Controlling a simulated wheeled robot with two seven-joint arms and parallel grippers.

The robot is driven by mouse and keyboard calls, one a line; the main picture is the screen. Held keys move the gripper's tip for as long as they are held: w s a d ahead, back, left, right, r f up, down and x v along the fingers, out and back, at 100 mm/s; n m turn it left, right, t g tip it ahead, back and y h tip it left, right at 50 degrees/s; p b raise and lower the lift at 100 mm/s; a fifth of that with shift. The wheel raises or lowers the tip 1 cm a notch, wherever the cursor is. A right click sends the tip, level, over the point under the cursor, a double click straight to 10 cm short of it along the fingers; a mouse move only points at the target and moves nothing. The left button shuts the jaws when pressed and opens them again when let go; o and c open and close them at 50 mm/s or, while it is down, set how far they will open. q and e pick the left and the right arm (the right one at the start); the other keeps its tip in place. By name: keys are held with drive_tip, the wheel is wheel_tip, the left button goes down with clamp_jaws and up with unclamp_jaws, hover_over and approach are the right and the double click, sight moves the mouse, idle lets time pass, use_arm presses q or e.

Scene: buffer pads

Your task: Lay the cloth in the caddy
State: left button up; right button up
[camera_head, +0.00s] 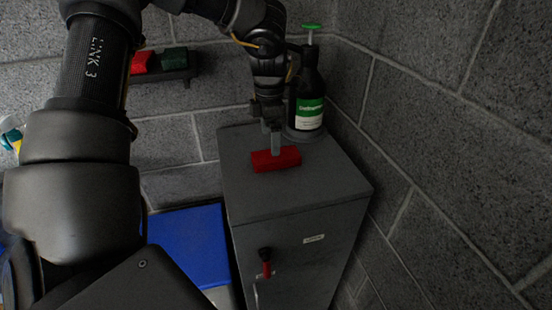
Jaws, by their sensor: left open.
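A red block-shaped piece (276,160), which looks like the folded cloth, lies on top of the grey cabinet. My left gripper (275,149) points down right at it, open, with a fingertip at its far edge. I cannot tell whether the fingers straddle it or touch it. A dark wall-mounted holder (178,75), which may be the caddy, is at the upper left, partly hidden by my arm. It holds a red piece (143,62) and a dark green piece (174,58). My right gripper is not in view.
A dark bottle (308,92) with a green top stands just right of my gripper on the grey cabinet (290,196). A blue surface (190,245) lies lower left. Block walls close in behind and at right. The cabinet top's front is clear.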

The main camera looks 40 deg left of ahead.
sight(276, 159)
use_arm(q)
drive_tip(key=shift+d+f, duration=0.1)
drive_tip(key=shift+f, duration=0.3)
wheel_tip(276, 159, down, 4)
drive_tip(key=shift+s+d+r+p, duration=0.1)
drive_tip(key=shift+r+p, duration=0.1)
drive_tip(key=shift+p, duration=0.35)
drive_tip(key=shift+f, duration=0.45)
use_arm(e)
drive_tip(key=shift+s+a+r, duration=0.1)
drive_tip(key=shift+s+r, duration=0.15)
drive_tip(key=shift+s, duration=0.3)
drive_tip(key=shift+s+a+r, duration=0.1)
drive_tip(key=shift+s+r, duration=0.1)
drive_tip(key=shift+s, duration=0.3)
use_arm(q)
drive_tip(key=c, duration=1.2)
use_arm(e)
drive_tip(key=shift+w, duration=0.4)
use_arm(q)
drive_tip(key=shift+r, duration=0.15)
